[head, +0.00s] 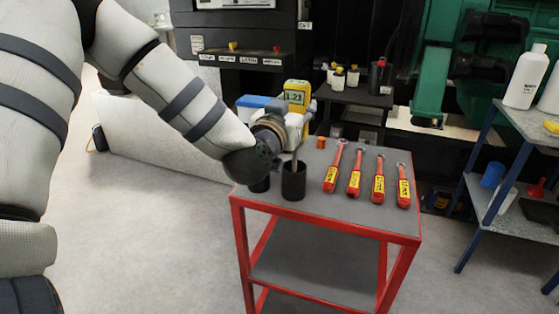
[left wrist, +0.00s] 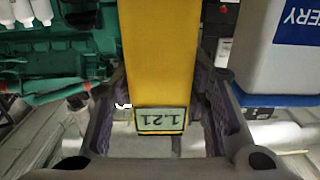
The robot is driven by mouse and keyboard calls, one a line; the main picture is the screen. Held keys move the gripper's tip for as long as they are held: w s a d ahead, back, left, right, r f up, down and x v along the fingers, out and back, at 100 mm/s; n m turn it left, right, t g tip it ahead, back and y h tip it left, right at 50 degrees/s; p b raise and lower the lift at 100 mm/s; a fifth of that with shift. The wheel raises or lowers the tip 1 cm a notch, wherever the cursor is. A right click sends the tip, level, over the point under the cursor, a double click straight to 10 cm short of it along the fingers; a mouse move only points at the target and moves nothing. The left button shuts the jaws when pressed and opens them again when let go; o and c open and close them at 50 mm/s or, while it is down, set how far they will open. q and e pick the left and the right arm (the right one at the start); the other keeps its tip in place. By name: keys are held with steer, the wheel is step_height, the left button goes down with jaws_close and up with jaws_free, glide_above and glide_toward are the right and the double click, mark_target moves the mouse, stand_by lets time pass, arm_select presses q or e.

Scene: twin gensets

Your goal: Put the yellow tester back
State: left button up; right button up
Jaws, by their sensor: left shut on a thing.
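The yellow tester (head: 297,94) is in my left gripper (head: 303,116), above the back left part of the red cart (head: 330,213). In the left wrist view the tester (left wrist: 160,50) lies between the two fingers (left wrist: 163,98), and its display (left wrist: 160,120) reads 1.21. The display also shows in the head view. The gripper is shut on the tester. My left forearm and wrist hide part of the cart's back left corner. My right gripper is out of view.
Several red-handled wrenches (head: 356,174) lie on the cart's right side. Black cups (head: 293,182) stand at its front left. A white battery with a blue label (left wrist: 285,45) is close beside the gripper. A blue-framed shelf (head: 490,150) with bottles stands at right.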

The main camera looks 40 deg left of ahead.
arm_select(q)
step_height(320, 180, down, 6)
steer(key=shift+f, duration=0.1)
steer(key=o, duration=1.3)
steer(key=shift+f, duration=0.1)
